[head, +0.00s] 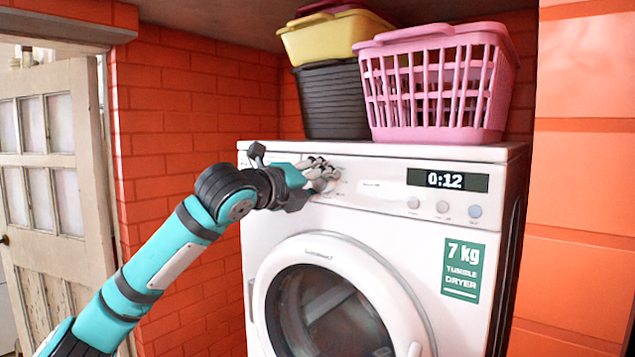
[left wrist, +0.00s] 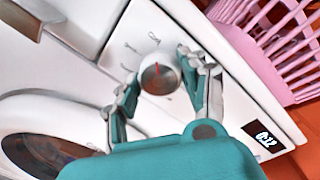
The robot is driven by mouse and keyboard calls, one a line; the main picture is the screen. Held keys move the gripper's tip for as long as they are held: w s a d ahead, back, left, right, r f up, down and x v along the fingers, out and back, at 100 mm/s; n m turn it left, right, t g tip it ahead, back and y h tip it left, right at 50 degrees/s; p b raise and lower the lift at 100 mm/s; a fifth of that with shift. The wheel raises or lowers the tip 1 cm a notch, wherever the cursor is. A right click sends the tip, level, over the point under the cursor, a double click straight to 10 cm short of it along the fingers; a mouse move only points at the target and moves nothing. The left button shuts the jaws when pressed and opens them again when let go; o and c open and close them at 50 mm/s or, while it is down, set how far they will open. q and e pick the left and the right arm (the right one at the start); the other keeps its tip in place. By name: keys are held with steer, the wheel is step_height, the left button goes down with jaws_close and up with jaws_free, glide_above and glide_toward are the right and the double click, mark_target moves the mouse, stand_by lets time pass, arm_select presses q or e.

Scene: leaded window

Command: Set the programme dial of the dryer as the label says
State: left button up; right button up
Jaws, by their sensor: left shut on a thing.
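The white tumble dryer (head: 262,222) stands against the brick wall. Its programme dial (left wrist: 160,74) is a round knob with a red pointer line and shows well in the left wrist view. The pointer runs toward the top of that picture. Small marks surround the dial, too small to read. My left gripper (head: 324,176) is at the left part of the control panel, its fingers closed on opposite sides of the dial. In the head view the fingers mostly hide the dial. No readable setting instruction shows. My right gripper is out of view.
The display (head: 447,180) reads 0:12, above several round buttons (head: 443,207). A green sticker (head: 462,270) reads "7 kg tumble dryer". A pink basket (head: 437,85) and stacked dark and yellow baskets (head: 335,100) stand on top. A white door (head: 50,170) is at left.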

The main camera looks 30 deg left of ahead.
arm_select(q)
steer(key=shift+f, duration=0.15)
steer(key=o, duration=1.2)
steer(key=s, duration=1.2)
steer(key=shift+a+r, duration=0.15)
steer(key=shift+r, duration=0.2)
